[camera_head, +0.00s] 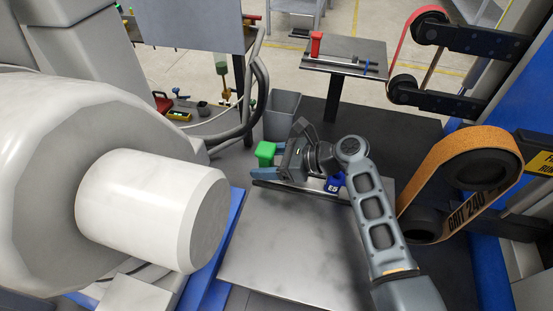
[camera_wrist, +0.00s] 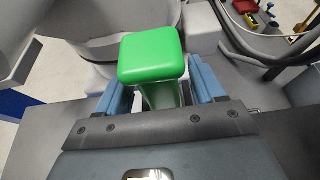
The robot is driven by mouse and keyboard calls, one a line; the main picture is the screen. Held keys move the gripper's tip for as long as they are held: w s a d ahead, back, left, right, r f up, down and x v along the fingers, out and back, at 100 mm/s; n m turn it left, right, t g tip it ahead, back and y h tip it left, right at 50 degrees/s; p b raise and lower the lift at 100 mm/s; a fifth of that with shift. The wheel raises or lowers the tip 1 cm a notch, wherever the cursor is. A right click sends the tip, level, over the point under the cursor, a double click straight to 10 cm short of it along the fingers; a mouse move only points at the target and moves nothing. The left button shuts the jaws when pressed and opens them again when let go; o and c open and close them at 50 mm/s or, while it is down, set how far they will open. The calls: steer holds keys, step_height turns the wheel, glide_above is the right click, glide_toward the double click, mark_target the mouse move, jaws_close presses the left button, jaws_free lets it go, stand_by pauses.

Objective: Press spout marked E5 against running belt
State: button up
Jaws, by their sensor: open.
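A blue piece marked E5 (camera_head: 333,184) stands on the fixture tray's rail, partly hidden by my arm. A green-topped piece (camera_head: 265,152) stands at the rail's left end. My gripper (camera_head: 271,163) is at the green piece, not the E5 piece. In the wrist view, the green piece (camera_wrist: 152,55) stands between my two blue fingers (camera_wrist: 160,90), which are open; I cannot tell whether either touches it. An orange abrasive belt (camera_head: 447,158) marked GRIT 240 runs around rollers at the right; its motion cannot be told from a single moment.
A flat metal plate (camera_head: 285,245) lies bare in front of the rail. A grey bin (camera_head: 283,115) stands behind. A small table (camera_head: 345,52) at the back holds a red piece (camera_head: 316,43). A narrower reddish belt (camera_head: 407,38) is at the upper right. A large white cylinder (camera_head: 150,205) fills the left.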

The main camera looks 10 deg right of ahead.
steer(key=shift+a, duration=0.1)
jaws_close()
stand_by(1.1)
